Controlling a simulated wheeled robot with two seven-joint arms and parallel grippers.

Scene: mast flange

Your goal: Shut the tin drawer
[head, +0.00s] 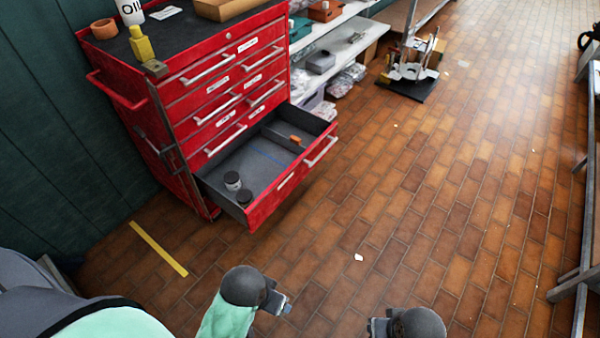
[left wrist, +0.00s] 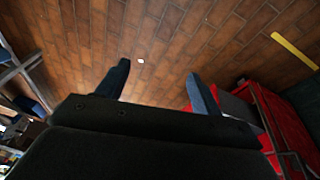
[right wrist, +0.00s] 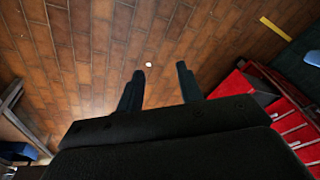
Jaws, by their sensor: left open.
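The bottom drawer (head: 262,208) of the red tool cabinet (head: 215,95) stands pulled far out over the floor. It has a red front with a pale bar handle (head: 321,152). In it lie two small dark-lidded tins (head: 233,181) near the front left corner and an orange-brown piece (head: 295,139) farther right. My left gripper (head: 277,302) is below the drawer in the head view, apart from it; its fingers are spread and empty in the left wrist view (left wrist: 160,88). My right gripper (head: 379,327) is at the bottom edge; its fingers are apart and empty in the right wrist view (right wrist: 160,80).
The drawers above look shut. A white shelf unit (head: 335,38) stands right of the cabinet, and a metal part on a black base (head: 408,85) beyond it. A metal frame (head: 583,230) runs along the right edge. The brick floor between is mostly clear, with small white scraps (head: 358,257).

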